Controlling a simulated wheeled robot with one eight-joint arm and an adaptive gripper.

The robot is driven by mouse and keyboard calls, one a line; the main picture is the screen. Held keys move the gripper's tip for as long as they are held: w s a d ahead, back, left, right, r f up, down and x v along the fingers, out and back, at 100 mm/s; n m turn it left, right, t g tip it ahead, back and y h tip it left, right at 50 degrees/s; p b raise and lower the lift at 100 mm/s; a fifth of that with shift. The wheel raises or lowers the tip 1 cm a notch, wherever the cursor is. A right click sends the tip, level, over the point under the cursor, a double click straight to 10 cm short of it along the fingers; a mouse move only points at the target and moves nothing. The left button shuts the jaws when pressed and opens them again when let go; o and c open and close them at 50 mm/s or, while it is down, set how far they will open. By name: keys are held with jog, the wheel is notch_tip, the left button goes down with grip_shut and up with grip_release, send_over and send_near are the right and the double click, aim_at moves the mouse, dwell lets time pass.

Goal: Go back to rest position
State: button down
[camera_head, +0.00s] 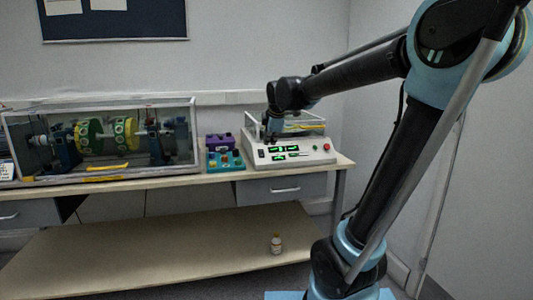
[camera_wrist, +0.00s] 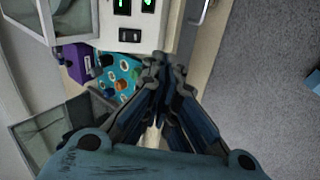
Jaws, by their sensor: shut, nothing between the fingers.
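My gripper (camera_wrist: 158,75) is shut and empty in the wrist view, its fingertips together. It hangs over the bench front, near the white control unit (camera_wrist: 180,32) and the teal box with coloured knobs (camera_wrist: 118,75). In the head view my arm reaches from the right towards the bench, and my gripper (camera_head: 271,136) is small and dark in front of the white control unit (camera_head: 290,152), which has lit green displays and a red button. Whether the gripper touches the unit cannot be told.
A clear-walled rig (camera_head: 100,140) with green and yellow discs stands on the bench (camera_head: 215,178) at left. A purple box (camera_head: 219,141) and the teal box (camera_head: 225,160) sit beside the control unit. A small bottle (camera_head: 276,243) stands on the low shelf (camera_head: 170,255). A wall bounds the right.

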jog(key=s+d+f+m+g, duration=0.1)
jog(key=s+d+f+m, duration=0.5)
jog(key=s, duration=0.4)
jog(key=s+d+f+m+g+h, duration=0.1)
jog(key=s+d+f+m+g, duration=0.1)
jog(key=s+d+f+m, duration=0.4)
jog(key=s+d+f+m+g, duration=0.1)
jog(key=s+d+f+m, duration=0.5)
jog(key=s+f, duration=0.4)
jog(key=s+m, duration=0.1)
jog(key=s, duration=0.4)
jog(key=shift+g+h, duration=0.3)
jog(key=shift+g, duration=0.1)
jog(key=shift+w, duration=0.1)
jog(key=shift+w+f, duration=0.25)
jog(key=shift+w, duration=0.2)
